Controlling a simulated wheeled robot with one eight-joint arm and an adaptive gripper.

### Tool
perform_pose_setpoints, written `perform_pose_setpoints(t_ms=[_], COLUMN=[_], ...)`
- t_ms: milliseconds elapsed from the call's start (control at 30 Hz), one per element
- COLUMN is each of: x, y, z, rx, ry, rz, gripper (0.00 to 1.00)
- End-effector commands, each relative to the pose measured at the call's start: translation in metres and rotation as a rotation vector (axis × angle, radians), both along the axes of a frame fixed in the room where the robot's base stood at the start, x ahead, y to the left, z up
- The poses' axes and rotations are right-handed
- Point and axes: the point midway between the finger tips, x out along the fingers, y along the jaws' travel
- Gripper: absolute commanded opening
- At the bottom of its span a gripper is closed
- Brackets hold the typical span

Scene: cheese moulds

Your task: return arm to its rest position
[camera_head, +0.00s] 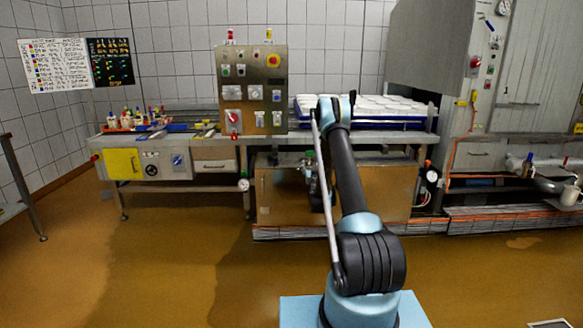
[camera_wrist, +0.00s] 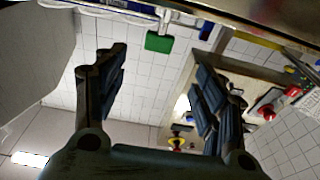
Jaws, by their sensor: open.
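My arm (camera_head: 352,190) rises from the blue base in the front middle of the head view and is bent at an elbow near the machine's tray. Its far part is mostly hidden behind the upper link, so the gripper cannot be made out clearly there. In the wrist view my gripper (camera_wrist: 160,62) has its two dark fingers spread wide apart. Nothing is between them.
The steel control panel (camera_head: 251,90) stands behind and left of the arm. A blue tray (camera_head: 370,125) of white moulds lies behind the elbow. Brown floor (camera_head: 170,260) is clear at front left.

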Motion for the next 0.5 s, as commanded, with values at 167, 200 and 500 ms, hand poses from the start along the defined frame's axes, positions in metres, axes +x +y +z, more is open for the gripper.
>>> perform_pose_setpoints(t_ms=[167, 200, 500], x=[-0.006, -0.009, -0.039], y=[0.001, 0.002, 0.003], z=[0.038, 0.046, 0.097], rx=[-0.003, -0.005, -0.010], ry=[0.090, 0.111, 0.264], rz=[0.010, 0.011, 0.026], gripper=[0.64, 0.64, 0.64])
